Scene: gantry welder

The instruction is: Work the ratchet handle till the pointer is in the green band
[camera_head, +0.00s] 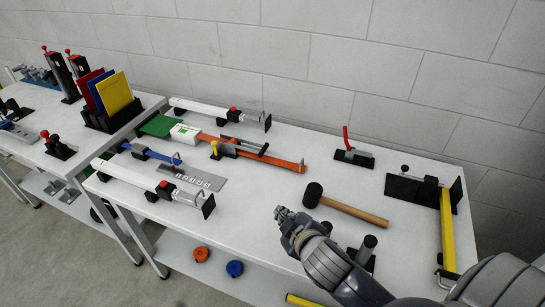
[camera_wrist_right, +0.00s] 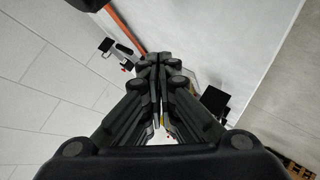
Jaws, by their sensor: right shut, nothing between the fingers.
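My right gripper (camera_head: 284,216) is shut and empty above the white table (camera_head: 290,185), left of a black-headed mallet. In the right wrist view its fingers (camera_wrist_right: 158,62) meet at the tips. A red upright lever (camera_head: 347,138) stands on a small black base (camera_head: 354,157) at the back right. I cannot tell whether it is the ratchet handle. No pointer or green band can be made out; a small white box with a green patch (camera_head: 184,132) sits at the back left. My left gripper is not in view.
The mallet (camera_head: 350,209) lies mid-table. A black fixture with a yellow bar (camera_head: 447,230) stands at the right. A dark post (camera_head: 367,248) stands beside my right arm.

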